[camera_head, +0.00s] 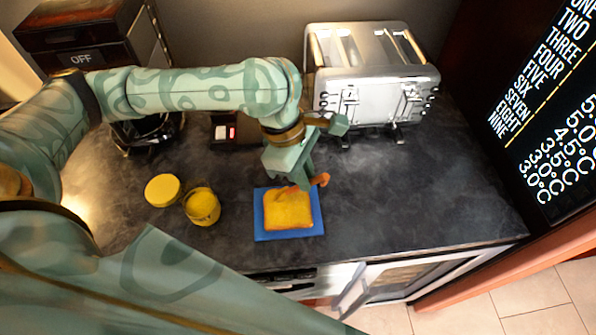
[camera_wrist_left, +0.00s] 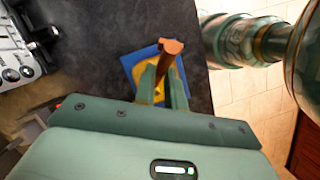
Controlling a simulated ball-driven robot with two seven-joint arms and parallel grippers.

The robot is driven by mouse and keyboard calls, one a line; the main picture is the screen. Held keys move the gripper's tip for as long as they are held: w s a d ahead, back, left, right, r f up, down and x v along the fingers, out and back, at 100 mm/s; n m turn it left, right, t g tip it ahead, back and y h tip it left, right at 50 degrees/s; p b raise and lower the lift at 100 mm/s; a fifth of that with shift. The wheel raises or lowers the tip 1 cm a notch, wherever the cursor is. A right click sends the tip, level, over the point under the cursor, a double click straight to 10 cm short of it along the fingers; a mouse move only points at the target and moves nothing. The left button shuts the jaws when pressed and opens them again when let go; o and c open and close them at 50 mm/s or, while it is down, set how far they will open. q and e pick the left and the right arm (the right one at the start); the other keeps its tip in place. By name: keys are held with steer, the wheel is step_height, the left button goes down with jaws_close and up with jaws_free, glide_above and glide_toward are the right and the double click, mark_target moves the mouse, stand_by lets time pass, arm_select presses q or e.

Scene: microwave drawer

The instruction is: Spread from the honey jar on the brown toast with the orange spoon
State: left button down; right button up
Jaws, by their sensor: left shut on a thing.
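My left gripper (camera_head: 298,180) is shut on the orange spoon (camera_head: 320,180) just above the toast. In the left wrist view the spoon (camera_wrist_left: 171,48) sticks out between the fingers (camera_wrist_left: 163,88). The toast (camera_head: 288,211), golden-yellow with a brown crust, lies flat on a blue board (camera_head: 314,229). I cannot tell whether the spoon touches the toast. The honey jar (camera_head: 203,208), yellow and open at the top, stands upright to the left of the board. My right gripper is in neither view.
A yellow lid (camera_head: 162,190) lies left of the jar. A silver toaster (camera_head: 368,75) stands behind the gripper. A dark box (camera_head: 80,45) marked OFF is at the back left. A dark menu board (camera_head: 545,100) stands on the right. The counter right of the blue board is clear.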

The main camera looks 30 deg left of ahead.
arm_select(q)
steer(key=shift+w+d, duration=0.35)
steer(key=shift+d, duration=0.25)
steer(key=shift+w+d, duration=0.1)
steer(key=shift+d, duration=0.05)
steer(key=shift+w+d+f+p, duration=0.15)
steer(key=shift+w+d, duration=0.15)
steer(key=shift+d, duration=0.25)
steer(key=shift+w+d+r+p, duration=0.15)
steer(key=shift+w+d, duration=0.15)
steer(key=shift+d, duration=0.2)
steer(key=shift+f, duration=0.1)
steer(key=shift+s+a, duration=0.1)
steer(key=shift+a, duration=0.05)
steer(key=shift+s+a, duration=0.3)
steer(key=shift+a, duration=0.2)
steer(key=shift+s+a, duration=0.3)
steer(key=shift+a, duration=0.2)
steer(key=shift+a, duration=0.15)
